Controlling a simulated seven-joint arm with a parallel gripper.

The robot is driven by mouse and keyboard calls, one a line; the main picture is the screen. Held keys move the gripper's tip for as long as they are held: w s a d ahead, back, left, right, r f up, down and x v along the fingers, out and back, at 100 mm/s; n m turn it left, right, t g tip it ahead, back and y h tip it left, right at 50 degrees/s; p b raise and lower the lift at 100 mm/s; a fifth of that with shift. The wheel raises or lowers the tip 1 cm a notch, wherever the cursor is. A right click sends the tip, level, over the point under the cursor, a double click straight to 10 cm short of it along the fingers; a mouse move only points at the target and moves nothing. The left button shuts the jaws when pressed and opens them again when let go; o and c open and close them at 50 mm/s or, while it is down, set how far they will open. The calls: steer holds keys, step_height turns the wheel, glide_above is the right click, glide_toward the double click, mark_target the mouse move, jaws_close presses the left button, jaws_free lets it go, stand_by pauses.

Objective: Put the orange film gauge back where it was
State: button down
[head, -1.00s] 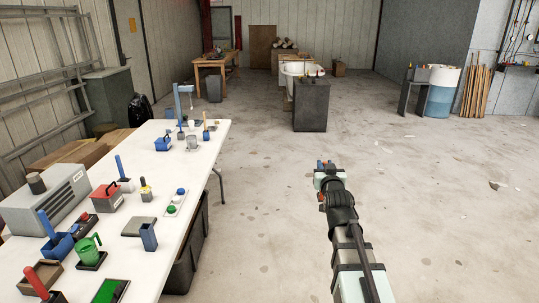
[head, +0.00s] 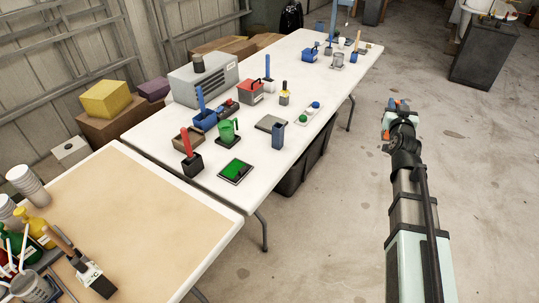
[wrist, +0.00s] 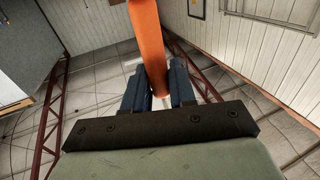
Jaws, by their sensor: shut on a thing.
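My gripper (wrist: 157,88) is shut on the orange film gauge (wrist: 148,35), which stands out between the two dark blue fingers in the wrist view. The gauge's far end runs past the top edge of that view. In the head view my gripper (head: 391,104) is raised over the open floor, to the right of the white table (head: 262,150) and apart from it. A small bit of orange shows at its tip there. I cannot tell which spot on the tables is the gauge's own place.
A tan-topped table (head: 140,215) with bottles and cups stands nearer left. Bare floor (head: 340,220) lies between tables and arm.

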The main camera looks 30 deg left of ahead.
steer(key=s+a+f+n+g+y, duration=0.15)
steer(key=s+a, duration=0.35)
steer(key=a, duration=0.9)
steer(key=s+a+f+n+g+y, duration=0.1)
steer(key=s+a+f+n+y, duration=0.3)
steer(key=a, duration=1)
steer(key=s+a+f+g+y, duration=0.15)
steer(key=s+a, duration=0.45)
steer(key=a, duration=0.8)
step_height(320, 180, down, 10)
steer(key=shift+d+r, duration=0.15)
steer(key=shift+d, duration=0.05)
steer(key=shift+s, duration=0.1)
steer(key=c, duration=0.9)
jaws_free()
steer(key=v, duration=1.2)
steer(key=shift+d+r, duration=0.1)
steer(key=shift+r, duration=0.2)
